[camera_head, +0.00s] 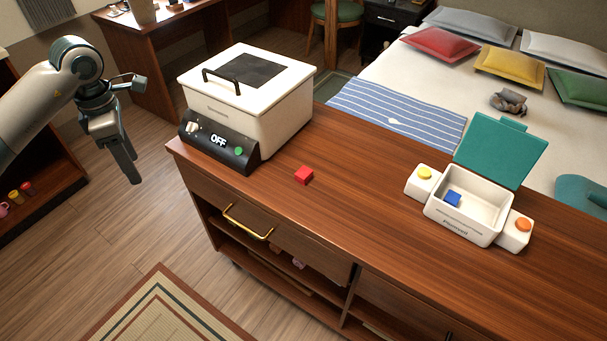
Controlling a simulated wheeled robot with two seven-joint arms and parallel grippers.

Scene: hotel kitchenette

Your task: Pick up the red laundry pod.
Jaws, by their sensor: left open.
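The red laundry pod (304,175), a small red cube, lies on the wooden counter (370,190), to the right of the white appliance. My left gripper (131,168) is at the left of the view, pointing down, left of the counter and well apart from the pod. It is open, and I see nothing between its fingers. My right gripper is out of view.
A white lidded appliance (280,112) with an "OFF" panel (217,142) stands on the counter between gripper and pod. A white box (470,229) with its teal lid (499,150) raised holds a blue cube (452,199). The counter around the pod is clear.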

